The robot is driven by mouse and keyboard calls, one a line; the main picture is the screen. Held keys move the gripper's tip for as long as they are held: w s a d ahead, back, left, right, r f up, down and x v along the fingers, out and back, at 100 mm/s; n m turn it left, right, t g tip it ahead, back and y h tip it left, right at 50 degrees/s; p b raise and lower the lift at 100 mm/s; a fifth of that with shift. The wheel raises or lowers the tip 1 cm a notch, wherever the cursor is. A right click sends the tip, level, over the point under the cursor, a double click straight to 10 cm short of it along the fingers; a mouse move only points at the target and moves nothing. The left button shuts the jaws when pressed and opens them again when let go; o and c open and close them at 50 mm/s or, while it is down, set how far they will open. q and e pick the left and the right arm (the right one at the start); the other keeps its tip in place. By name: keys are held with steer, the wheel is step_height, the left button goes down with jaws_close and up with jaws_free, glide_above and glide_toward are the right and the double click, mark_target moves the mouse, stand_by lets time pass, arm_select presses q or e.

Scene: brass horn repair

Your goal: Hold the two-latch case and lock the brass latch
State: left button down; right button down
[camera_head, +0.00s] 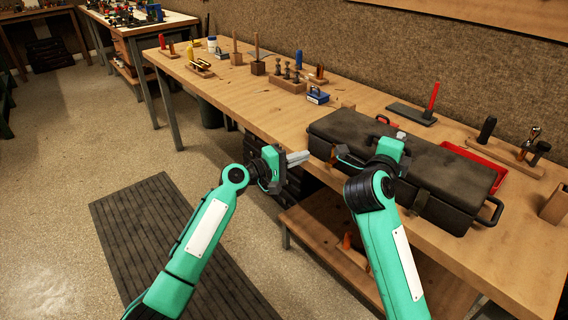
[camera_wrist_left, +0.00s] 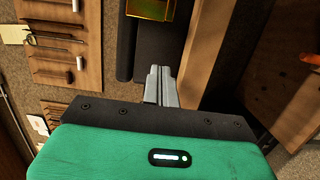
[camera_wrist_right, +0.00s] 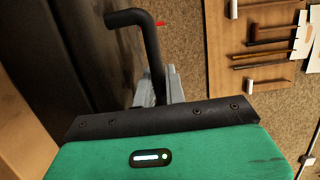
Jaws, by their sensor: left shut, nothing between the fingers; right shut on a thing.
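The dark two-latch case (camera_head: 450,172) lies closed on the workbench. A dark latch (camera_head: 422,201) shows on its front, right of my right arm; the rest of the front is partly hidden by that arm. My right gripper (camera_head: 350,157) is at the case's left part. In the right wrist view its fingers are shut on a black bent handle (camera_wrist_right: 150,40). My left gripper (camera_head: 302,157) is shut and empty, left of the case and apart from it. In the left wrist view its fingers (camera_wrist_left: 160,80) point toward a brass-coloured piece (camera_wrist_left: 150,8), cut off by the top edge.
Behind the case are a red tray (camera_head: 482,163), a dark block with a red-handled tool (camera_head: 412,113) and a wooden tool rack (camera_head: 500,155). A small blue box (camera_head: 317,96) and several tool stands are farther left. The bench's front left part (camera_head: 235,98) is clear.

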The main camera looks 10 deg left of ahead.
mark_target(328, 165)
arm_select(q)
steer(key=shift+x, duration=0.95)
arm_select(e)
steer(key=shift+f, duration=0.15)
arm_select(q)
steer(key=shift+s+d, duration=0.95)
steer(key=shift+s, duration=0.1)
steer(key=shift+s+d, duration=0.4)
steer(key=shift+d, duration=0.05)
steer(key=shift+s+d, duration=0.9)
steer(key=shift+d, duration=0.2)
steer(key=shift+a, duration=0.1)
